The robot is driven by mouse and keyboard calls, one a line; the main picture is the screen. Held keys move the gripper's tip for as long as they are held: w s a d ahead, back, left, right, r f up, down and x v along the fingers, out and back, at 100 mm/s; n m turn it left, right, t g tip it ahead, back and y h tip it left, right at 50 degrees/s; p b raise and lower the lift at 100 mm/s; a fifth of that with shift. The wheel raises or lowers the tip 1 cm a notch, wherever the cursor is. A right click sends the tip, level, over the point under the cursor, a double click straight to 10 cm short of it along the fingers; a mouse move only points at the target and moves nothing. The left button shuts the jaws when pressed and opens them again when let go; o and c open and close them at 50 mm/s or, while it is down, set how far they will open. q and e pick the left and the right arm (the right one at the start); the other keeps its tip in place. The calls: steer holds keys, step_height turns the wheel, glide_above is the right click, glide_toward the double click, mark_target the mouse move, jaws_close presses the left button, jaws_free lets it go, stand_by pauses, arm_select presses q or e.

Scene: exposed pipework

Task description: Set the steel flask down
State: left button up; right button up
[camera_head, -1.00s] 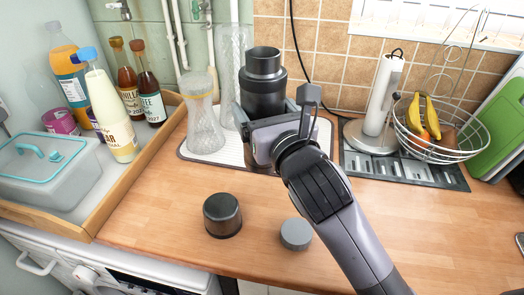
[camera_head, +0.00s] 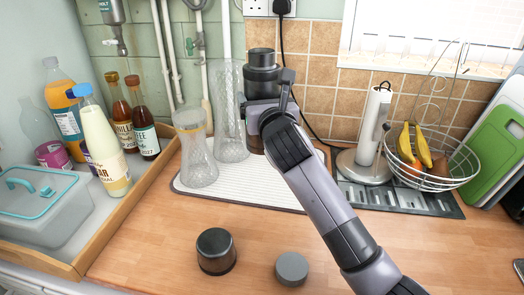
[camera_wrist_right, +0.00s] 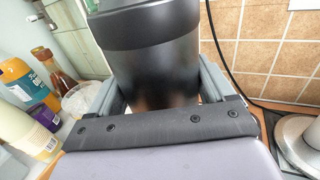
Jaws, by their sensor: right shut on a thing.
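The steel flask (camera_head: 262,75) is dark, nearly black, and upright at the back of the counter, just right of the tall clear vase. My right gripper (camera_head: 262,108) is shut around its lower body. In the right wrist view the flask (camera_wrist_right: 155,60) stands between the two fingers (camera_wrist_right: 158,98). The gripper and arm hide its base, so I cannot tell whether it touches the white ribbed mat (camera_head: 240,190). A black cup (camera_head: 216,251) and a grey round stopper (camera_head: 291,268) stand on the wooden counter in front. My left gripper is not in view.
Two clear ribbed vases (camera_head: 196,150) (camera_head: 230,110) stand close left of the flask. A wooden tray (camera_head: 118,222) with bottles and a lidded box is at left. A paper-towel holder (camera_head: 372,135) and wire fruit basket (camera_head: 440,165) are at right. The mat's front is clear.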

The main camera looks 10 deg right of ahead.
mark_target(264, 152)
step_height(264, 152, down, 12)
steer(key=shift+r, duration=0.15)
stand_by(0.3)
steer(key=shift+f, duration=0.2)
steer(key=o, duration=1.3)
steer(key=shift+s+r, duration=0.1)
steer(key=shift+r, duration=0.05)
steer(key=s, duration=1.2)
